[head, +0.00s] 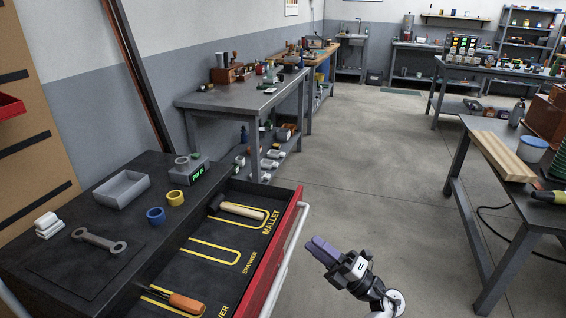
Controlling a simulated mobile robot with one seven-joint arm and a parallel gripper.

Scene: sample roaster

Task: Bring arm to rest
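My gripper (323,250) is low in the head view, right of the open drawer and above the bare floor. Its two purple fingers lie side by side against each other with nothing seen between them. The red-fronted drawer (251,262) stands pulled out, with yellow outlines on its black liner. A wooden-handled mallet (241,211) lies at the MALLET outline. The SPANNER outline is empty. An orange-handled screwdriver (185,302) lies in the near outline. A grey spanner (99,240) lies on the dark bench top (60,275).
The drawer's pull bar (290,245) is close left of my gripper. A grey tray (121,189), a scale (187,170) and blue and yellow rings are on the bench. A table (527,213) with wooden boards stands at right. The floor (365,160) between is clear.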

